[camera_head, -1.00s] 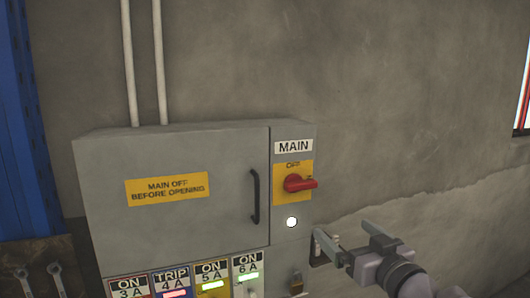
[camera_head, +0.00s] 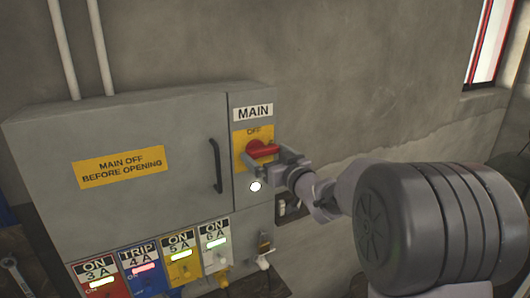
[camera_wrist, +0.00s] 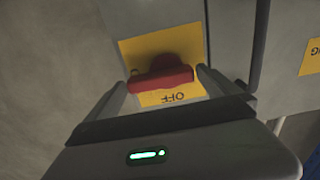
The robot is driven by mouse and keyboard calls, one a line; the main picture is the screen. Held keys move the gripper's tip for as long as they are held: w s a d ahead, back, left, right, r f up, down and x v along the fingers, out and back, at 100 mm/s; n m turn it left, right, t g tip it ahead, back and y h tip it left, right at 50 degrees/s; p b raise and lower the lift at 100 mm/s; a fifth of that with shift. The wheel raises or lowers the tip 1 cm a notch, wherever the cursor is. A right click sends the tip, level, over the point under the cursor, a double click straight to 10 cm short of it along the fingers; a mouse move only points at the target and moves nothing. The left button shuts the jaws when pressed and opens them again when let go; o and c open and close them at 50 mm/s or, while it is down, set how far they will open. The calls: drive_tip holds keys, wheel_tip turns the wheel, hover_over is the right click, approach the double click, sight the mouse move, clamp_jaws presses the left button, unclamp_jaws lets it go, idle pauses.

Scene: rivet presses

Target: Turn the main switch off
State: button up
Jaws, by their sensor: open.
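The red main switch handle (camera_head: 262,149) sits on a yellow plate (camera_head: 240,143) under the MAIN label (camera_head: 253,112) on the grey cabinet. The handle lies sideways, pointing right, with the word OFF above it. My gripper (camera_head: 270,160) is at the handle, coming from the right. In the wrist view the red handle (camera_wrist: 162,77) lies across the space between my two open fingers (camera_wrist: 160,88), near their tips. The OFF word shows upside down there. I cannot tell whether a finger touches the handle. My gripper hides part of the handle's right end in the head view.
The cabinet door (camera_head: 120,150) has a black handle (camera_head: 215,165) left of the switch. A white lamp (camera_head: 255,186) is lit below the switch. Below the door are several breaker modules, one reading TRIP (camera_head: 136,262).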

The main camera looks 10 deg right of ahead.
drive_tip(key=shift+w, duration=0.3)
drive_tip(key=shift+s, duration=0.1)
drive_tip(key=shift+c, duration=0.4)
drive_tip(key=c, duration=1)
